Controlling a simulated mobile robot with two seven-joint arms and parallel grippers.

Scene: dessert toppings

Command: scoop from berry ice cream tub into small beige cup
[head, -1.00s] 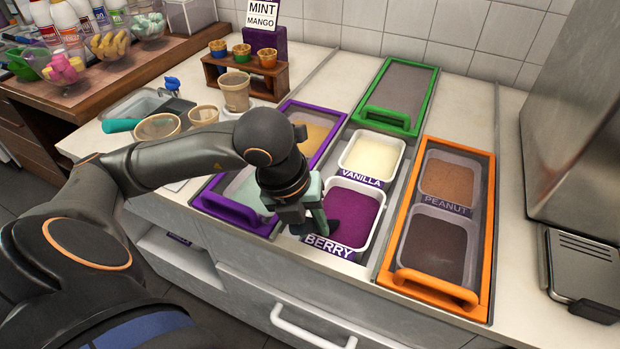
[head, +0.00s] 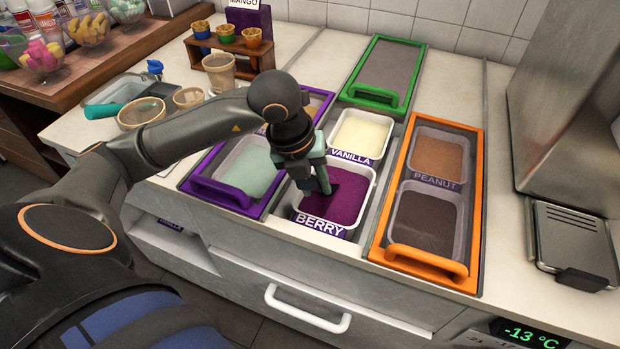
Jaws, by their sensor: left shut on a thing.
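The berry ice cream tub (head: 360,203) is a white-rimmed tub of deep purple ice cream, its front labelled BERRY. My left gripper (head: 318,184) points down over the tub's left part. It is shut on what looks like a scoop, largely hidden by the fingers; a darker purple patch shows beside them. I cannot tell whether the scoop touches the ice cream. A small beige cup (head: 187,98) stands on the counter at the left, between a wider beige cup (head: 142,113) and a taller one (head: 219,72). My right gripper is not in view.
The vanilla tub (head: 361,138) is behind the berry tub. A purple-framed lid (head: 228,193) lies left, an orange-framed lid (head: 428,258) right, and a green-framed lid (head: 376,94) behind. A cone rack (head: 230,48) stands beyond the cups. A teal handle (head: 103,110) lies left of them.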

